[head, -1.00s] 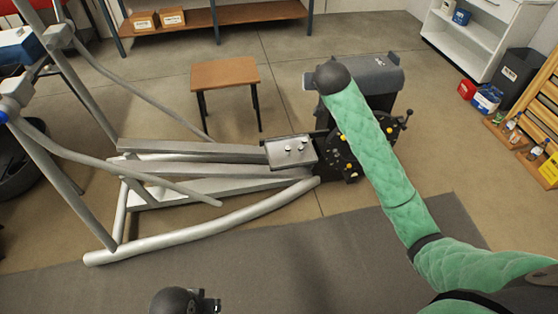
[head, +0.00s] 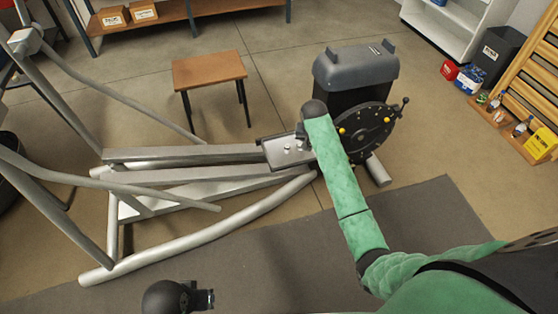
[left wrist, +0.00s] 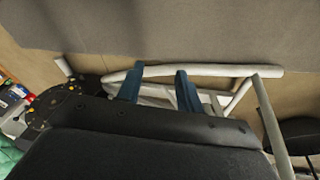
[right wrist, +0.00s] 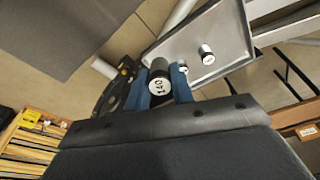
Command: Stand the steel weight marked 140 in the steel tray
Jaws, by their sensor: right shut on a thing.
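My right gripper (right wrist: 160,88) is shut on the steel weight marked 140 (right wrist: 159,86), whose numbered end faces the right wrist camera. In the head view my right gripper (head: 301,131) is at the right end of the steel tray (head: 272,152); the held weight cannot be made out there. In the right wrist view the tray (right wrist: 180,48) lies just beyond the fingers, with two other steel weights (right wrist: 206,55) (right wrist: 208,14) standing in it. My left gripper (head: 211,299) is low in the head view; its fingers (left wrist: 158,88) are apart and empty.
The tray sits on the grey elliptical frame (head: 200,153), beside the black crank disc (head: 368,132) and grey housing (head: 355,68). A small brown stool (head: 209,69) stands behind. A grey mat (head: 330,235) covers the floor in front. Bottles and a wooden rack (head: 540,85) are right.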

